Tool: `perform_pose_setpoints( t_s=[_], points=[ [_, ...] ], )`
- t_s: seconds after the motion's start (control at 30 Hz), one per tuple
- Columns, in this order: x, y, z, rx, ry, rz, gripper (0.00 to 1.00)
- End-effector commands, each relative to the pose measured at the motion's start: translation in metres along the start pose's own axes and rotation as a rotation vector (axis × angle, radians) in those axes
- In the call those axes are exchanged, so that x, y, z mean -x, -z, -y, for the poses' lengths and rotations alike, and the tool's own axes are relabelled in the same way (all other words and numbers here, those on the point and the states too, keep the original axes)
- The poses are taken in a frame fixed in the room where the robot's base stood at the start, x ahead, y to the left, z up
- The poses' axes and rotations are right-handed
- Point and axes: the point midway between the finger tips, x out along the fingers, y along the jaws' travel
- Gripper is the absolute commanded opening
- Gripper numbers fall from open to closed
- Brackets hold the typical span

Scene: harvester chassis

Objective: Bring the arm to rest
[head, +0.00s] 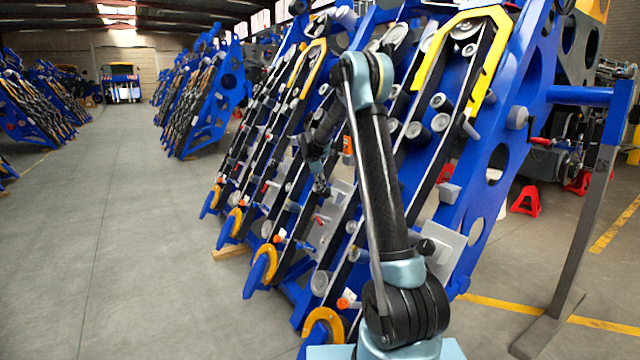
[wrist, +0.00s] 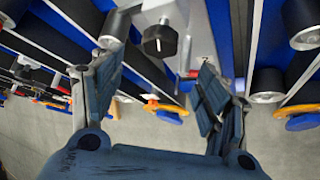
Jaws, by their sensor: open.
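My gripper (head: 320,186) hangs in front of the blue harvester chassis (head: 497,160), at the end of my bent arm, left of its upright link. In the wrist view my gripper (wrist: 158,68) has its two dark blue fingers spread apart, with nothing held between them. A black knob (wrist: 160,41) on a metal fitting shows beyond the gap between the fingers. I cannot tell how far the fingers are from the chassis parts. My elbow and upright link hide part of the chassis in the head view.
The chassis carries belts, rollers and yellow guards (head: 432,50) close behind my arm. A grey post (head: 585,210) stands at the right, with red stands (head: 527,200) behind. More blue chassis (head: 205,105) stand farther back. The grey floor aisle (head: 120,230) at the left is clear.

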Motion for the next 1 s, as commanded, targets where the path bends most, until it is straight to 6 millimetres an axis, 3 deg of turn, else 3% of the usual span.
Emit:
perform_pose_setpoints(
  t_s=[0.2,0.37,0.67,1.0],
  points=[
    [0.003,-0.003,0.002,-0.009,0.002,0.0,0.68],
    [0.026,-0.019,0.017,-0.073,0.02,-0.003,0.68],
    [0.095,-0.064,0.074,-0.293,0.08,-0.012,0.68],
    [0.164,-0.103,0.154,-0.543,0.149,-0.012,0.68]
  ],
)
